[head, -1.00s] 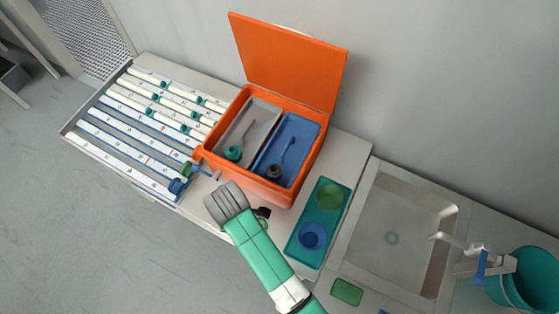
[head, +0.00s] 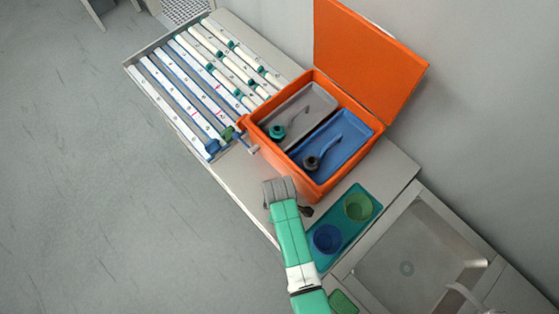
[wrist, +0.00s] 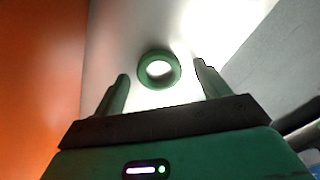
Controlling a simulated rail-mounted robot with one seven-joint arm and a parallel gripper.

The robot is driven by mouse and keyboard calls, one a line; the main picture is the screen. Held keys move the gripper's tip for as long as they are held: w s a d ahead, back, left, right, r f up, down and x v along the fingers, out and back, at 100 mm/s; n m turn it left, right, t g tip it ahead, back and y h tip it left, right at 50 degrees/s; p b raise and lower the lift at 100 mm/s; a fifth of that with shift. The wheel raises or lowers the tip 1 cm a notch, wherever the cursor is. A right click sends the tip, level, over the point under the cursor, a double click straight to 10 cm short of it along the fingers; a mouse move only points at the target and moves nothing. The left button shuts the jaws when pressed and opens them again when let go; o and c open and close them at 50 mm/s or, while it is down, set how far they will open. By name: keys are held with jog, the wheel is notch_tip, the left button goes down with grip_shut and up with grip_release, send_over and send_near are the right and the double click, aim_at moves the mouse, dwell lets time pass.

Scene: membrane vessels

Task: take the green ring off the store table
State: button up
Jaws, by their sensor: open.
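The green ring (wrist: 160,85) lies flat on a pale surface in the wrist view, with its hole facing me. My gripper (wrist: 161,76) is open, its two dark green fingers on the left and right of the ring in the picture. I see no contact between fingers and ring. In the head view my arm reaches over the pale table (head: 240,178) in front of the orange box. The dark gripper part (head: 305,211) shows only partly beside the grey wrist, and I cannot make out the ring there.
The open orange box (head: 318,190) holds a grey tray and a blue tray with small tools. A rack of white tubes (head: 185,75) is at left. A teal tray (head: 335,232) with blue and green cups is at right, before a sink (head: 410,250).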

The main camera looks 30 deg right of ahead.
jog(key=c, duration=1)
jog(key=shift+c, duration=0.2)
jog(key=shift+r, duration=0.3)
jog(key=r, duration=0.3)
jog(key=shift+s+a, duration=0.15)
jog(key=shift+s, duration=0.1)
jog(key=s+a+r, duration=0.1)
jog(key=s+a, duration=0.9)
jog(key=s, duration=0.1)
jog(key=shift+a+r, duration=0.15)
jog(key=shift+a, duration=0.15)
